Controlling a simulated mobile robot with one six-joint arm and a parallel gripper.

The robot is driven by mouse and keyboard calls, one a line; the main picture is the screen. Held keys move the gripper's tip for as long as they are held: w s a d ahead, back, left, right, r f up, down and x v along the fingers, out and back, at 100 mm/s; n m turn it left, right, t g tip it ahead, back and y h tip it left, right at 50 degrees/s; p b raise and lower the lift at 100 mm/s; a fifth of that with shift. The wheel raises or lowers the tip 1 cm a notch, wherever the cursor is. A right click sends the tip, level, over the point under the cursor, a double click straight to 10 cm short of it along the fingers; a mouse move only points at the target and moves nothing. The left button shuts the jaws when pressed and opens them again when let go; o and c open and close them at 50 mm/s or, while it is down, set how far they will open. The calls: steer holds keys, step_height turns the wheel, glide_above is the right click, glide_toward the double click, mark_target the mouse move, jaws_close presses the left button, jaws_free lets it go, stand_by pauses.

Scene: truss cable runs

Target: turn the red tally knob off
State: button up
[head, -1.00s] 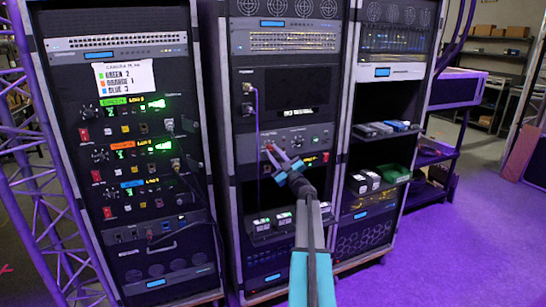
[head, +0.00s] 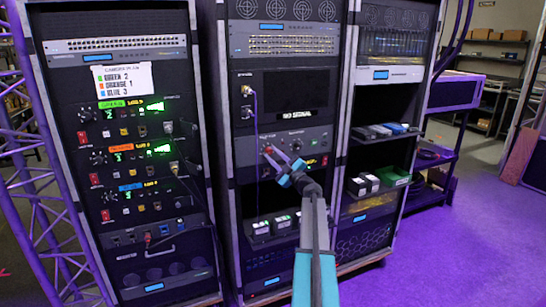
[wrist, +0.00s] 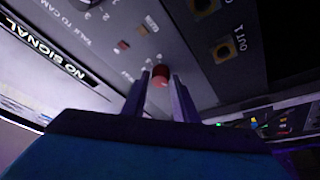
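The red tally knob (wrist: 160,76) sits on a dark panel in the wrist view, just beyond and between my two fingertips. In the head view a small red spot at the fingertips (head: 268,150) appears to be this knob, on the grey control panel of the middle rack. My gripper (wrist: 161,80) has its fingers apart, one on each side of the knob; it also shows in the head view (head: 275,157). A narrow gap seems to show beside the knob, but contact is hard to tell. The knob's pointer and markings cannot be read.
Printed labels, a small red button (wrist: 122,45) and round sockets (wrist: 224,50) surround the knob. A "NO SIGNAL" screen (head: 300,92) is above the panel. A cable (head: 256,125) hangs to its left. The left rack (head: 120,45) has lit units; open floor (head: 450,240) lies right.

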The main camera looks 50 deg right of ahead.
steer(key=shift+o, duration=1.3)
steer(key=b+v, duration=0.2)
steer(key=v, duration=1.2)
steer(key=shift+b, duration=0.3)
steer(key=shift+w, duration=0.1)
